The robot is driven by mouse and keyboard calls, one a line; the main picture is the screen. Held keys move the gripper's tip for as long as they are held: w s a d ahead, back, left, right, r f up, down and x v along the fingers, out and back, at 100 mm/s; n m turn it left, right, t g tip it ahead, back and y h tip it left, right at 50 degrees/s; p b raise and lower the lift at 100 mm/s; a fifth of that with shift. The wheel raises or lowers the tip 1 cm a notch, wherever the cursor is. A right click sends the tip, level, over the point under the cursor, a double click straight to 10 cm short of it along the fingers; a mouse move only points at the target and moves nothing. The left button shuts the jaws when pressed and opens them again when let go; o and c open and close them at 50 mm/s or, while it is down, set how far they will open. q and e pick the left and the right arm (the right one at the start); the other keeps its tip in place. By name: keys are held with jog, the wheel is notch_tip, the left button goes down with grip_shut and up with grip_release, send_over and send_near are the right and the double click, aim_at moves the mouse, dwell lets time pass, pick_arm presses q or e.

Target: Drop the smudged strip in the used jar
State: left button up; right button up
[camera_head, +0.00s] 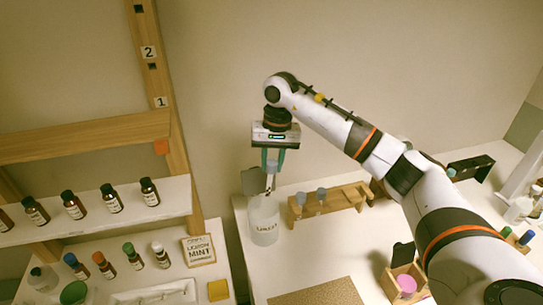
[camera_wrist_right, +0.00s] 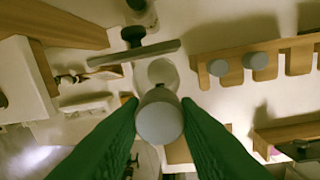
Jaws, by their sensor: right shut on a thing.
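My right gripper (camera_head: 272,168) points down above the clear used jar (camera_head: 264,222), which stands at the table's left edge. Its green fingers are shut on the grey round top of a strip (camera_head: 270,184). The strip hangs roughly upright, its lower end at the jar's mouth; how far it reaches inside is hard to tell. A dark mark shows on it. In the right wrist view the grey top (camera_wrist_right: 159,120) sits between the green fingertips. A grey flap (camera_head: 251,182) stands behind the jar's mouth. My left gripper is out of view.
A wooden holder (camera_head: 345,200) with grey-topped pieces stands right of the jar. A wooden box (camera_head: 404,282) with a pink piece is at the front right.

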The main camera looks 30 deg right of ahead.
jog(key=shift+a+f+b, duration=0.2)
jog(key=shift+f+b, duration=0.1)
jog(key=shift+f, duration=0.55)
jog(key=shift+f+b, duration=0.3)
jog(key=shift+f, duration=0.45)
notch_tip(320, 180, down, 7)
jog(key=b, duration=0.6)
jog(key=shift+r, duration=0.1)
jog(key=o, duration=0.9)
